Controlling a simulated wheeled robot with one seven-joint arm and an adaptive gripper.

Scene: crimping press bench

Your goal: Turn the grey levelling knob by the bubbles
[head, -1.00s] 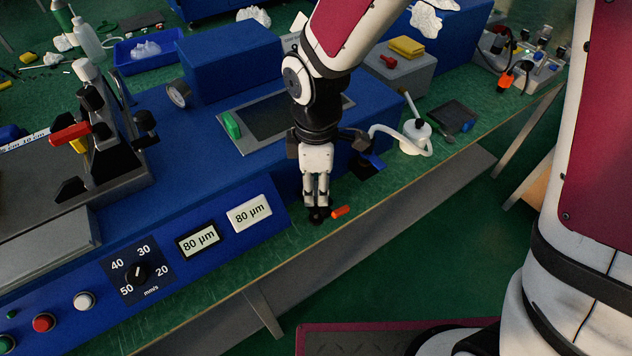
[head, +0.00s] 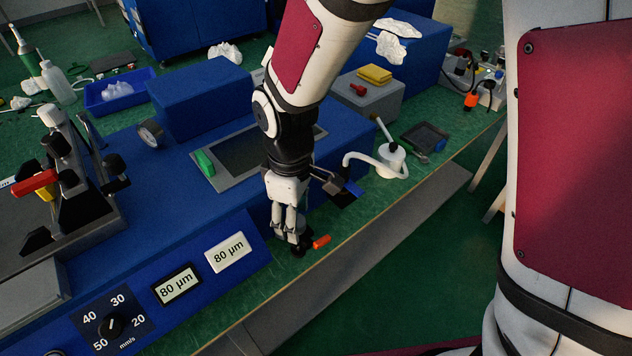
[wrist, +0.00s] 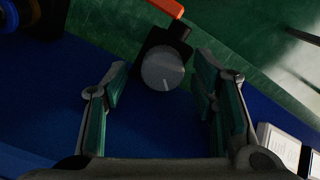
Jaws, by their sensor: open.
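The grey knob (wrist: 163,69), round with a white index line, sits on a black block in the wrist view. An orange handle (wrist: 167,6) lies just beyond the block; it also shows in the head view (head: 321,242). My gripper (wrist: 162,62) is open, with one finger on each side of the knob and visible gaps to both. In the head view my gripper (head: 290,240) points down at the front edge of the bench and hides most of the knob. I cannot make out any level bubbles.
The blue machine's front panel, with two 80 µm displays (head: 228,252) and a speed dial (head: 111,326), lies left of my gripper. A white bottle with a hose (head: 391,162) and a dark tray (head: 424,138) stand to the right.

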